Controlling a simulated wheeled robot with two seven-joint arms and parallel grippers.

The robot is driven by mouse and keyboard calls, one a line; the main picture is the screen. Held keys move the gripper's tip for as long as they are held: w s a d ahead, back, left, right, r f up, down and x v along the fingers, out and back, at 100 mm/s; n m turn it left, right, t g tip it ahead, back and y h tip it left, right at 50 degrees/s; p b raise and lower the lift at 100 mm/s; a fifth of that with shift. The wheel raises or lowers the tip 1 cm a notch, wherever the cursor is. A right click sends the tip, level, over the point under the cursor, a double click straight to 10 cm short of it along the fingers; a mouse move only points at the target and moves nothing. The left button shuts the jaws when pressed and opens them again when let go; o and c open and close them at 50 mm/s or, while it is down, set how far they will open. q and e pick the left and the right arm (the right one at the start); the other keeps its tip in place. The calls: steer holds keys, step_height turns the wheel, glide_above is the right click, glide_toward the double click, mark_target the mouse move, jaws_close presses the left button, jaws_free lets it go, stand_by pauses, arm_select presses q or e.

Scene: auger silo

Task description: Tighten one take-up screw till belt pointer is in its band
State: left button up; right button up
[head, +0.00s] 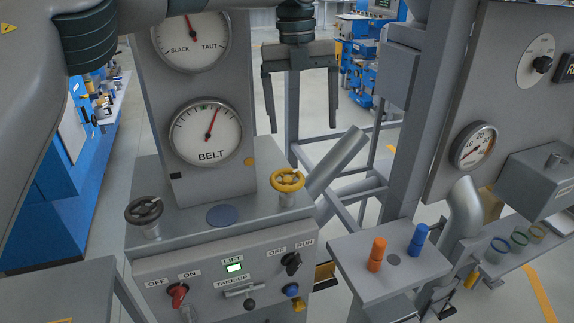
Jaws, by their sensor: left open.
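The BELT dial (207,132) is on the grey column. Its red pointer leans a little right of the top, just right of a small green mark. Above it, the SLACK/TAUT dial (188,38) is cut by the frame's top; its red pointer is near upright. A black handwheel (143,211) stands on the cabinet top at left, and a yellow handwheel (288,180) at right. A lever (241,291) sits by the TAKE-UP label. My left gripper (302,127) is open and empty, fingers down, above the yellow handwheel and apart from it. My right gripper is out of view.
The cabinet front has a red OFF/ON switch (178,294), a lit green LIFT lamp (234,267) and a black OFF/RUN knob (292,262). At right, orange (376,254) and blue (418,239) pegs stand on a shelf. A sloping grey pipe (338,160) rises behind the yellow handwheel.

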mark_target(287, 177)
arm_select(q)
steer(key=shift+n+t+y, duration=0.3)
steer(key=shift+y, duration=0.2)
steer(key=a+r, duration=0.1)
steer(key=w+a+r, duration=0.1)
steer(key=a+r, duration=0.1)
steer(key=shift+r, duration=0.2)
steer(key=shift+f, duration=0.2)
step_height(287, 177, down, 16)
steer(key=p, duration=0.6)
steer(key=shift+r+p, duration=0.15)
steer(key=shift+p, duration=0.25)
steer(key=shift+f, duration=0.7)
